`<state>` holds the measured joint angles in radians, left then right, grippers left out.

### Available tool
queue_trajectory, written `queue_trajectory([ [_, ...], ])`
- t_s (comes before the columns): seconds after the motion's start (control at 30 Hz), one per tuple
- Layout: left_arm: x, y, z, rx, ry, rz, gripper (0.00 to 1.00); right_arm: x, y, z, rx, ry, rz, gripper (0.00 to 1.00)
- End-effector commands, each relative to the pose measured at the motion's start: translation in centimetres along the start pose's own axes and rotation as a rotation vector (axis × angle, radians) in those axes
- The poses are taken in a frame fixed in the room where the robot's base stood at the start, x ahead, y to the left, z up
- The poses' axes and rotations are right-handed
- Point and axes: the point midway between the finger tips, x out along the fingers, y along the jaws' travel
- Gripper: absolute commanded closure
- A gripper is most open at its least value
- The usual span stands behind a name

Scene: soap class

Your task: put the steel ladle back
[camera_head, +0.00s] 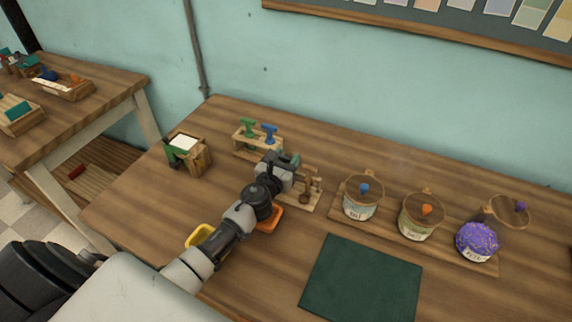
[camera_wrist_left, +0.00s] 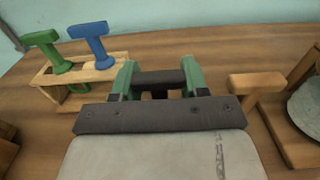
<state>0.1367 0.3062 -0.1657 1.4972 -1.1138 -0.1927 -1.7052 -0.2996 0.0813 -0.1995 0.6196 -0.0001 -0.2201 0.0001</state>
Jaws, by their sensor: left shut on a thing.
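My left gripper (camera_head: 288,163) reaches over the middle of the table, just above the wooden stand. In the left wrist view its green fingers (camera_wrist_left: 157,78) are shut on a short dark bar (camera_wrist_left: 160,77). This bar seems to be part of the steel ladle; its bowl is hidden, and no other ladle shows. A small wooden stand (camera_head: 308,200) with a T-shaped wooden handle (camera_wrist_left: 256,84) is just right of the gripper. A wooden rack (camera_head: 240,146) with a green tool (camera_head: 248,126) and a blue tool (camera_head: 269,131) stands behind it, to the left. My right gripper is not in view.
A wooden board (camera_head: 376,232) holds a blue-knobbed jar (camera_head: 361,207), an orange-knobbed jar (camera_head: 419,227) and a purple-filled jar (camera_head: 477,243). A wooden box (camera_head: 199,158) stands at left. An orange dish (camera_head: 270,219) and a yellow dish (camera_head: 199,235) are by my arm. A green mat (camera_head: 361,279) lies in front.

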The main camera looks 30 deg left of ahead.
Motion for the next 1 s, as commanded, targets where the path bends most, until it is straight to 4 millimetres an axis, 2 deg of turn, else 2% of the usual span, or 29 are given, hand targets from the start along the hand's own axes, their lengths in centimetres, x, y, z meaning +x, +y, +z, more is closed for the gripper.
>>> queue_trajectory([
  [0.37,0.0,0.0,-0.6,0.001,-0.001,0.000,0.79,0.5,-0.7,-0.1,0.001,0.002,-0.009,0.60],
  [0.4,0.0,0.0,-0.6,0.001,-0.001,0.000,0.54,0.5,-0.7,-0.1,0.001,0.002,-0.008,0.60],
  [0.57,0.0,0.0,-0.5,0.001,0.000,0.000,0.30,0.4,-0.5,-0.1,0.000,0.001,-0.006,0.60],
  [0.9,0.0,0.0,0.0,0.001,-0.001,0.000,0.30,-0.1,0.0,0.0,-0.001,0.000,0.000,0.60],
  [1.0,-1.3,0.1,-0.3,0.003,0.002,0.000,0.30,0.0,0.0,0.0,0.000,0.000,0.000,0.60],
])
